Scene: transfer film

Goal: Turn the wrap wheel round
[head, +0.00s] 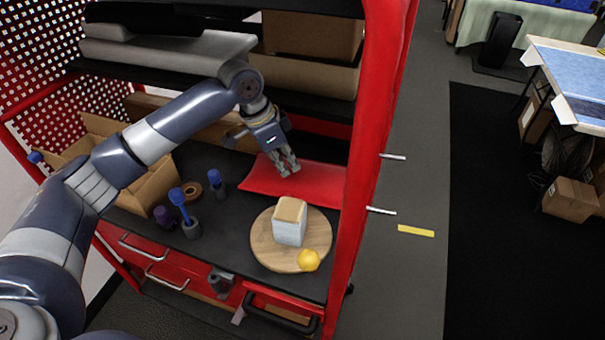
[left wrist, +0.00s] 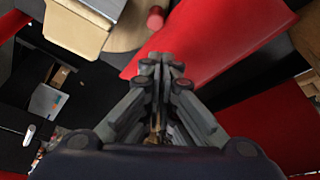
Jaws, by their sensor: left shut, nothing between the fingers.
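The wrap wheel is a round wooden disc (head: 262,245) lying flat on the dark bench top. A block-shaped parcel (head: 289,229), tan on top and pale grey below, stands on it. A yellow knob-like piece (head: 308,260) sits at its near edge. In the left wrist view part of the disc (left wrist: 125,38) shows beside the parcel (left wrist: 80,28), with a small red peg-like piece (left wrist: 155,18) at its edge. My left gripper (head: 289,170) is shut and empty above a red pad (head: 318,188), behind the disc and apart from it. My right gripper is not in view.
A red shelf post (head: 370,130) stands right of the disc. Blue-topped tools (head: 179,200) and a brown tape roll (head: 192,190) stand to the left, before an open cardboard box (head: 150,190). A shelf with boxes (head: 310,75) hangs above. Drawer handles (head: 165,280) line the front.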

